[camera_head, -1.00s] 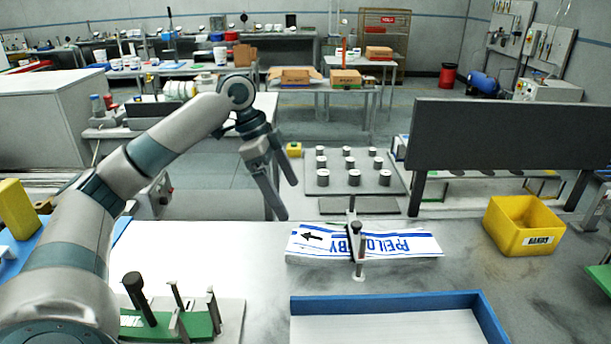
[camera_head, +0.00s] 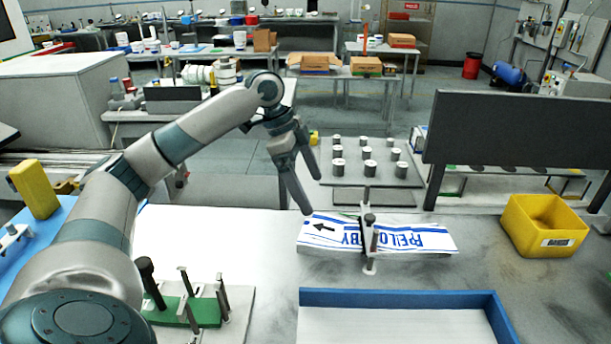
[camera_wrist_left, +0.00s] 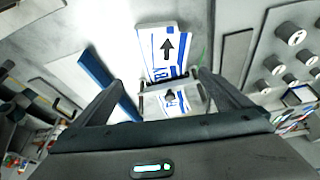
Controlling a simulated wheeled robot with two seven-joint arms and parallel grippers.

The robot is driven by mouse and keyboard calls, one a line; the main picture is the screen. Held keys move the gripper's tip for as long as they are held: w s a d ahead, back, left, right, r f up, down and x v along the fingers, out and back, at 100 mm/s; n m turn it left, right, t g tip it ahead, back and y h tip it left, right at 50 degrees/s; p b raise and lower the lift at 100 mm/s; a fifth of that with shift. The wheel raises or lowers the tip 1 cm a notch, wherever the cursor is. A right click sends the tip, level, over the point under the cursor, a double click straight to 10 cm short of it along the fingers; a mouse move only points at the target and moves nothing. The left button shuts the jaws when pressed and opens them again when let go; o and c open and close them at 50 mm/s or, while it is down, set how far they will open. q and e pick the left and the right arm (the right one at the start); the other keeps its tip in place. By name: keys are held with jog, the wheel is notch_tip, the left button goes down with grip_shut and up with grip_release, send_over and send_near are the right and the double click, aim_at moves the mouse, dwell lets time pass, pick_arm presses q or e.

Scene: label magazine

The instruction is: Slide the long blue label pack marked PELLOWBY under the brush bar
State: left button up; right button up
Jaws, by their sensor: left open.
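The label pack (camera_head: 412,240) is a flat white stack with blue print, lying on the table. Its lettering is upside down in the head view and partly covered; an arrow marks its left end. The brush bar (camera_head: 369,262) is a grey bar with dark-knobbed posts, crossing over the pack's middle. My left gripper (camera_head: 312,196) is open and empty, above the pack's left end. In the left wrist view, the pack (camera_wrist_left: 158,42) shows beyond my fingers (camera_wrist_left: 160,80). A second printed stretch with an arrow shows below the bar there; I cannot tell whether it is the same pack.
A blue-rimmed tray (camera_head: 400,297) lies in front of the pack. A plate with grey cylinders (camera_head: 370,167) is behind. A yellow bin (camera_head: 542,226) and a dark panel (camera_head: 520,140) stand right. A green fixture with posts (camera_head: 190,310) is at front left.

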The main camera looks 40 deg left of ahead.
aim_at(333, 236)
pick_arm(q)
jog(key=p+x, duration=0.2)
jog(key=x, duration=1.1)
jog(key=shift+d, duration=0.15)
jog(key=shift+x, duration=0.75)
jog(key=shift+f, duration=0.15)
pick_arm(e)
jog(key=s+d+g, duration=0.2)
jog(key=s+d, duration=0.1)
jog(key=s, duration=0.5)
jog(key=shift+d+r+h, duration=0.2)
jog(key=shift+d+h, duration=0.05)
jog(key=shift+h, duration=0.05)
pick_arm(q)
jog(key=shift+c, duration=0.6)
